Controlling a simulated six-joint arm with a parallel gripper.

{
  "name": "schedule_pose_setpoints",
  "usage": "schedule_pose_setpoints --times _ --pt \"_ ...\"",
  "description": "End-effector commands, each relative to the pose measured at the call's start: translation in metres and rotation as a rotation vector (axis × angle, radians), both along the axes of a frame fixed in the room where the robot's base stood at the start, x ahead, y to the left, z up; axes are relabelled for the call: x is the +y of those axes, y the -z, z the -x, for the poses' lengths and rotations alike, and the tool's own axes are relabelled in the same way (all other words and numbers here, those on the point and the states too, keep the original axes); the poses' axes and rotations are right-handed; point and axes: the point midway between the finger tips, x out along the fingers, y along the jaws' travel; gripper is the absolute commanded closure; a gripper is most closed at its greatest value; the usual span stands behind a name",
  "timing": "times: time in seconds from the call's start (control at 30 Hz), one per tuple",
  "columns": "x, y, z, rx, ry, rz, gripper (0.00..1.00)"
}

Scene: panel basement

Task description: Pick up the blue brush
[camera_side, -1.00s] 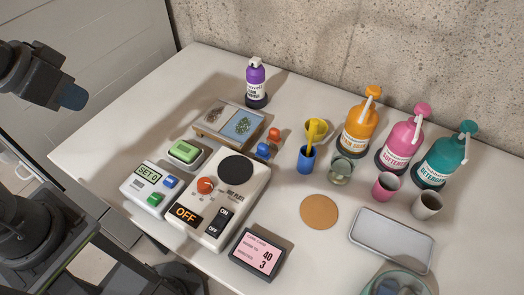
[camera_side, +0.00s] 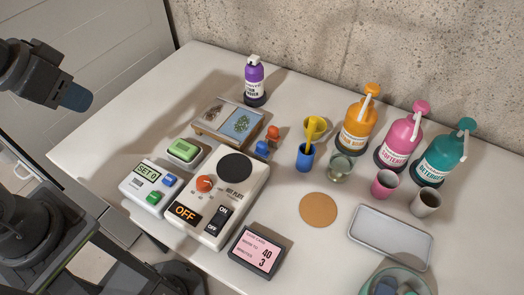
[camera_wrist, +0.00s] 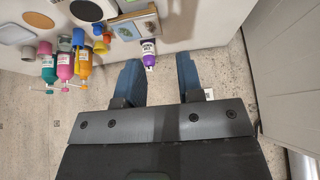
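A small blue piece with a rounded top (camera_side: 262,149), the likeliest blue brush, stands on the table beside a similar red one (camera_side: 273,134), right of the framed picture stand. Its bristles cannot be made out. My gripper (camera_side: 76,97) hangs at the far left, beyond the table's left edge and well apart from the blue piece. In the wrist view my gripper (camera_wrist: 160,76) has its two blue fingers spread wide, with nothing between them.
A hot plate (camera_side: 218,205), a scale (camera_side: 151,181) and a card display (camera_side: 257,252) stand at the front. A purple bottle (camera_side: 254,82) stands behind. Pump bottles (camera_side: 399,142), cups and a blue holder (camera_side: 305,158) fill the right. The table's left corner is clear.

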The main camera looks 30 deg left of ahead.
Motion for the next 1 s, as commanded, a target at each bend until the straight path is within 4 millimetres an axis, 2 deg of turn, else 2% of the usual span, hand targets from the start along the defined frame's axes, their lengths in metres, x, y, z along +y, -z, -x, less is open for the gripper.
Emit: schedule_pose_setpoints --times 0.17,0.33,0.47,0.67,0.8,1.0 --pt "-0.010 -0.011 -0.023 0.047 0.127 -0.042 0.66" --pt "-0.036 -0.020 -0.072 0.127 0.387 -0.125 0.66" --pt "-0.064 -0.017 -0.111 0.184 0.599 -0.186 0.66" --pt "-0.117 0.009 -0.165 0.268 0.931 -0.268 0.66" --pt "-0.159 0.040 -0.195 0.318 1.164 -0.318 0.66" --pt "-0.207 0.086 -0.217 0.367 1.423 -0.366 0.66"
